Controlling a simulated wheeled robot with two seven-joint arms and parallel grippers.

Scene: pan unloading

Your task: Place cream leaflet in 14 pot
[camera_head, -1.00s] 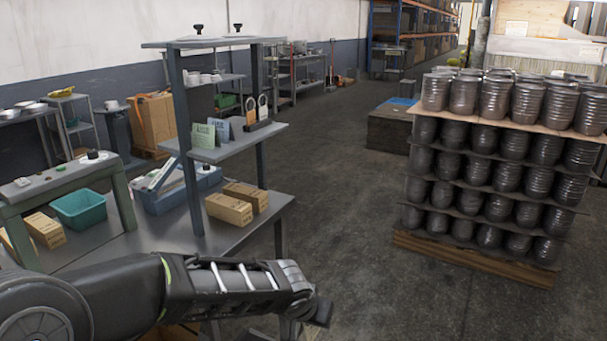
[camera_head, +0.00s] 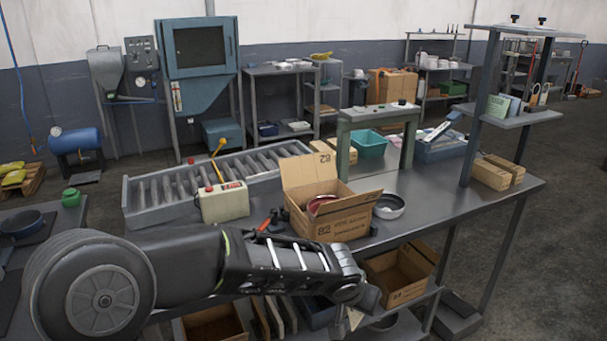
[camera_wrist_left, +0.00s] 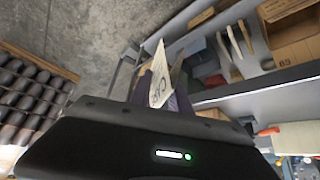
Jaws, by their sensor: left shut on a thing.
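My left gripper (camera_wrist_left: 161,90) is shut on a cream leaflet (camera_wrist_left: 158,76), which stands up between the fingers with part of its print showing in the left wrist view. In the head view the left gripper (camera_head: 366,298) is at the bench's front edge, and only a pale bit of the leaflet (camera_head: 355,317) shows below it. A grey metal pan (camera_head: 389,206) stands on the bench (camera_head: 435,200). A reddish pan (camera_head: 320,203) sits in an open cardboard box (camera_head: 345,222). I can read no 14 on either. My right gripper is out of view.
A roller conveyor (camera_head: 165,203) lies left of the box. A green-legged stand (camera_head: 343,150), a teal bin (camera_head: 370,143) and a raised shelf (camera_head: 513,118) are behind and right. Below are cardboard boxes (camera_head: 397,285). Stacked dark jars (camera_wrist_left: 22,95) show in the left wrist view.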

